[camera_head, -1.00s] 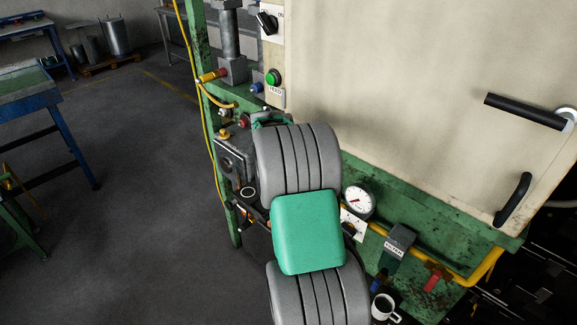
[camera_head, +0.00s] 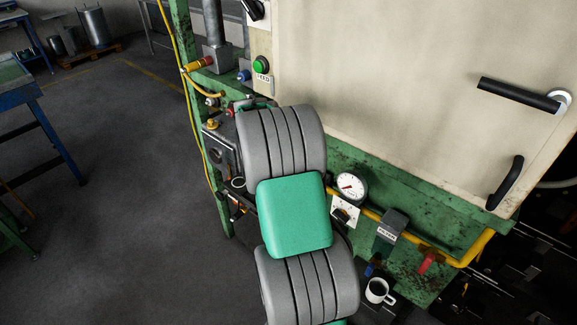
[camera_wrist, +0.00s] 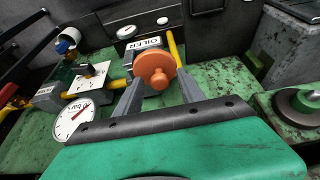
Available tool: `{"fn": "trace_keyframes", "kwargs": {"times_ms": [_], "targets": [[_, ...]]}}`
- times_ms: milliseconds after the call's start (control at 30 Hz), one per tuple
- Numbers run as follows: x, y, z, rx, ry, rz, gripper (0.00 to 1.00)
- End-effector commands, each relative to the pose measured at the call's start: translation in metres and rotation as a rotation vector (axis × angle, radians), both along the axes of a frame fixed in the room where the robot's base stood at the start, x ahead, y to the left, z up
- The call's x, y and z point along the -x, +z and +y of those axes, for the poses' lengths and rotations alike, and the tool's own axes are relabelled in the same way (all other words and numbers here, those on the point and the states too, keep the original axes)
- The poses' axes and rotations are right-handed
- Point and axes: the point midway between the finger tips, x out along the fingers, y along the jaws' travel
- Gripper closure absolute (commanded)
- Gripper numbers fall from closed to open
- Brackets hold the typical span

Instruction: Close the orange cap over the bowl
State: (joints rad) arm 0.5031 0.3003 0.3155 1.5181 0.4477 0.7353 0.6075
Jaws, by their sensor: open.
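The orange cap (camera_wrist: 156,68), a round disc with a knob in its middle, shows in the wrist view beside a label reading OILER. My gripper (camera_wrist: 157,80) is open, its two grey fingers pointing toward the cap, one on each side of it in the picture. I cannot tell whether they touch it. I cannot make out the bowl; the cap and my gripper cover that spot. In the head view my arm hides the gripper, and the cap does not show.
A white pressure gauge (camera_head: 350,187) and a switch plate (camera_head: 345,211) sit on the green machine frame near my arm. A yellow pipe (camera_head: 447,262), a FILTER unit (camera_head: 391,226), a red handle (camera_head: 428,262) and a mug (camera_head: 379,290) are to the right. Open floor (camera_head: 110,200) lies left.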

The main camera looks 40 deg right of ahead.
Motion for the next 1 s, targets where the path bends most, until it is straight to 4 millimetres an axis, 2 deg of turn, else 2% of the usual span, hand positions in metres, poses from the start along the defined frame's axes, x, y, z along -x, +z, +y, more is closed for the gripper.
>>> {"fn": "trace_keyframes", "kwargs": {"times_ms": [167,267,500,600,1000], "targets": [[0.0,0.002,0.0,0.001,-0.001,-0.001,0.54],[-0.001,0.011,0.004,0.003,0.0,-0.003,0.54],[0.0,0.056,0.023,0.003,0.002,-0.004,0.54],[0.001,0.068,0.028,0.001,0.002,-0.002,0.54],[0.002,0.072,0.03,0.0,0.0,0.0,0.54]]}}
